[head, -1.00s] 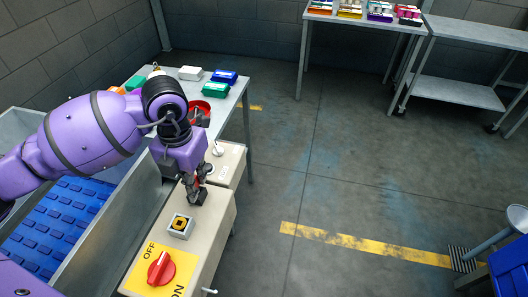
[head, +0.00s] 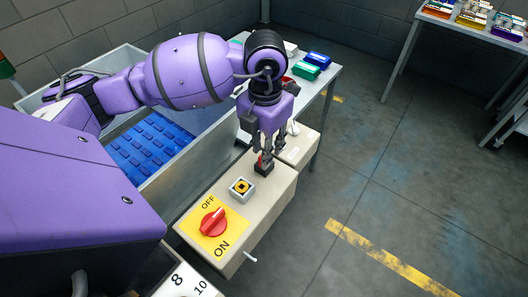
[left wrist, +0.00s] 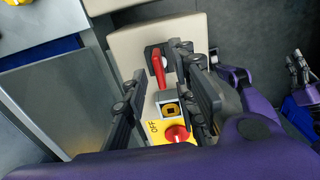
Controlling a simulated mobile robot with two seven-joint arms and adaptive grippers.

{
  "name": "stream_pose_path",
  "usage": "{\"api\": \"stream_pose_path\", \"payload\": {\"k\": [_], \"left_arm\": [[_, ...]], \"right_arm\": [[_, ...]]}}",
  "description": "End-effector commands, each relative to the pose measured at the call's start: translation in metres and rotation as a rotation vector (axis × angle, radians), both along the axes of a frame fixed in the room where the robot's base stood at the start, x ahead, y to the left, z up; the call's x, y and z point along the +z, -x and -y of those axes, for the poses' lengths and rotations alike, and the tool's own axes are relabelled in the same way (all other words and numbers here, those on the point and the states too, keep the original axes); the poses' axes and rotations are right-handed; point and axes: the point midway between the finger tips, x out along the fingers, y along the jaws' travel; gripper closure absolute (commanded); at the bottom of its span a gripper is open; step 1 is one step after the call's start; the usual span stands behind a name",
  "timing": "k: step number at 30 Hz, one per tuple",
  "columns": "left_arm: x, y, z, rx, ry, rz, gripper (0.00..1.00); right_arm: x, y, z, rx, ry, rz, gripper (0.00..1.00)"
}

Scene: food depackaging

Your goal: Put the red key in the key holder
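The red key (left wrist: 159,72) shows in the left wrist view, its far end at a black block (left wrist: 150,52) on top of the beige control box (left wrist: 125,42). Whether it is seated in the block or lies against it I cannot tell. In the head view the block (head: 264,169) is under my left gripper (head: 263,160), with a bit of red between the fingers. My left gripper (left wrist: 160,66) is open, its fingers either side of the key with visible gaps. I cannot tell for certain which part is the key holder. A grey gripper, seemingly my right one (left wrist: 298,66), is small at the right edge.
A grey square fitting with a yellow-and-black centre (head: 242,189) and a red OFF/ON dial (head: 213,222) are on the same box. A blue conveyor (head: 150,145) in a metal trough runs along the left. A table (head: 322,75) with coloured packages stands behind.

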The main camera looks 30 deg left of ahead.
Motion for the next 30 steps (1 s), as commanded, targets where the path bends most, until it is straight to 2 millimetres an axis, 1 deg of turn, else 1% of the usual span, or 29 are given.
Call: {"api": "stream_pose_path", "payload": {"k": [1,6,9,13,15,18,30], "left_arm": [[0.013,-0.001,-0.001,-0.001,-0.002,0.006,0.74],[0.051,-0.001,0.000,0.000,-0.001,0.006,0.74],[0.070,-0.001,0.000,-0.001,-0.001,0.005,0.74],[0.087,-0.001,0.001,0.000,0.000,0.002,0.74],[0.093,-0.001,0.000,0.000,-0.001,0.002,0.74],[0.097,0.000,0.000,0.000,-0.001,0.000,0.74],[0.098,0.000,0.000,0.000,-0.001,0.000,0.74]], "right_arm": [[0.000,0.000,-0.001,-0.002,-0.002,0.000,1.00],[-0.001,0.000,-0.003,-0.004,-0.006,-0.002,1.00],[-0.001,0.001,-0.003,-0.004,-0.006,-0.003,1.00],[-0.001,0.001,-0.002,-0.002,-0.005,-0.004,1.00],[-0.001,0.001,-0.002,0.000,-0.003,-0.005,1.00],[-0.002,0.002,-0.001,0.003,-0.001,-0.006,1.00],[-0.002,0.003,0.001,0.009,0.005,-0.007,1.00]]}}
